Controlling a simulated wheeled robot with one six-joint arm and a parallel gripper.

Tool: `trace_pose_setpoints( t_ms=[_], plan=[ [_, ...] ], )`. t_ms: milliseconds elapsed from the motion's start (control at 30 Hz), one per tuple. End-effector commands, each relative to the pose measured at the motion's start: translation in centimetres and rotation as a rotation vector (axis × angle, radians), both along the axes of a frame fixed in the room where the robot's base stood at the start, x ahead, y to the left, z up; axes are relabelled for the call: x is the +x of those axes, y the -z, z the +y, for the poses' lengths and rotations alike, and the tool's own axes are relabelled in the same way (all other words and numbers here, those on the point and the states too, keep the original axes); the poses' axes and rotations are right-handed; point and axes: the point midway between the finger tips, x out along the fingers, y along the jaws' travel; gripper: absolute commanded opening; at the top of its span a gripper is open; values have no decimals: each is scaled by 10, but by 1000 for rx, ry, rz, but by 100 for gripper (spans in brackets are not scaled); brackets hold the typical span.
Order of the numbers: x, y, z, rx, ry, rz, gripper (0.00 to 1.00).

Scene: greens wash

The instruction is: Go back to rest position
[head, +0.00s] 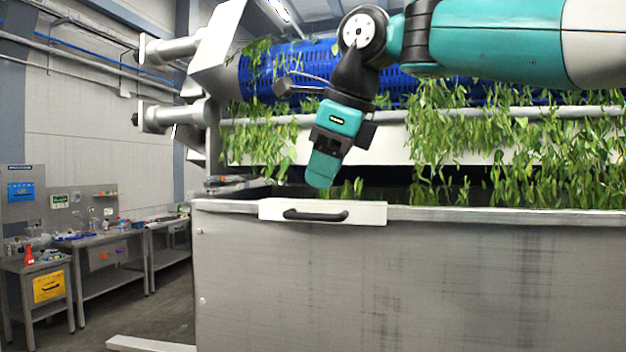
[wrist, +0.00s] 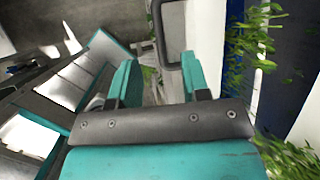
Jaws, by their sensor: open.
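My gripper (head: 322,170) hangs from my teal and black arm at the upper right, pointing down just above and behind the tank's front rim. In the wrist view its two teal fingers (wrist: 158,82) stand apart with nothing between them. A white panel with a black handle (head: 315,215) is fixed along the tank's top front edge, just below my gripper. The black handle also shows in the wrist view (wrist: 160,45), beyond the fingers. Whether the gripper touches the rim cannot be told.
The steel tank (head: 420,280) fills the lower right. Behind it a blue perforated drum (head: 270,75) and a white ledge carry hanging green leaves (head: 560,160). Steel pipe fittings (head: 170,118) jut out at left. Workbenches (head: 105,240) stand at far left, with open floor before them.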

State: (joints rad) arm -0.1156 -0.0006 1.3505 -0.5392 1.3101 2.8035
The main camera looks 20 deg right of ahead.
Motion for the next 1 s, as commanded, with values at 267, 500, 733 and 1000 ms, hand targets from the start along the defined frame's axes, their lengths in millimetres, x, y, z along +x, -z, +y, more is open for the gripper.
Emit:
trace_pose_setpoints(
  t_ms=[267,500,733,1000],
  plan=[
    [-15,-37,-7,0,1,2,43],
    [-18,-34,-7,-5,-17,2,43],
    [-35,42,9,-114,-406,-10,43],
    [-84,180,32,-289,-1207,-124,43]
  ],
)
